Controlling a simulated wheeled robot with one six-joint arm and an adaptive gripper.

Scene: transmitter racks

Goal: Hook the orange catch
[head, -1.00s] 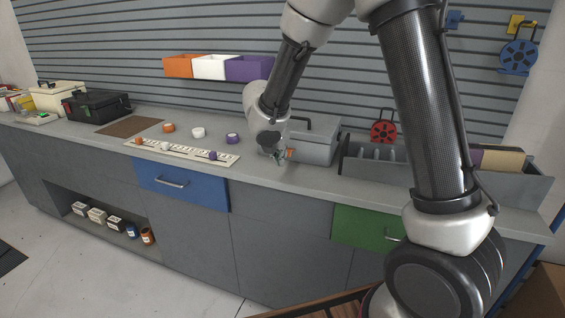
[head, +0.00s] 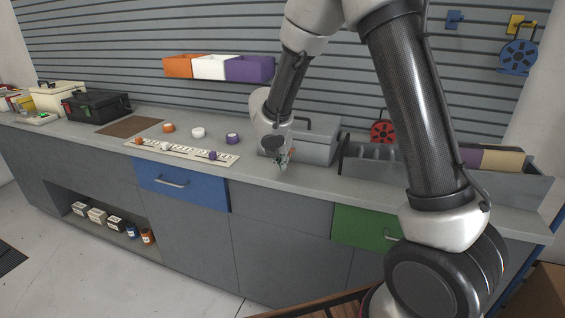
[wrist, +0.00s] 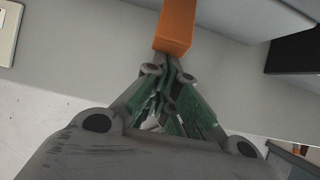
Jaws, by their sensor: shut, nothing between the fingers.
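The orange catch (wrist: 176,28) shows in the wrist view as an orange bar at the top centre, against the front of the grey case (wrist: 235,12). My gripper (wrist: 172,72) is shut and empty, with its fingertips at the lower end of the catch; whether they touch it I cannot tell. In the head view my gripper (head: 283,164) is low over the counter in front of the grey case (head: 316,143). The catch is mostly hidden there behind my gripper.
The grey counter (head: 275,183) has a white strip (head: 195,154) with orange, white and purple knobs to the left. A grey divided tray (head: 385,172) stands right of the case. A black case (head: 97,106) is at the far left.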

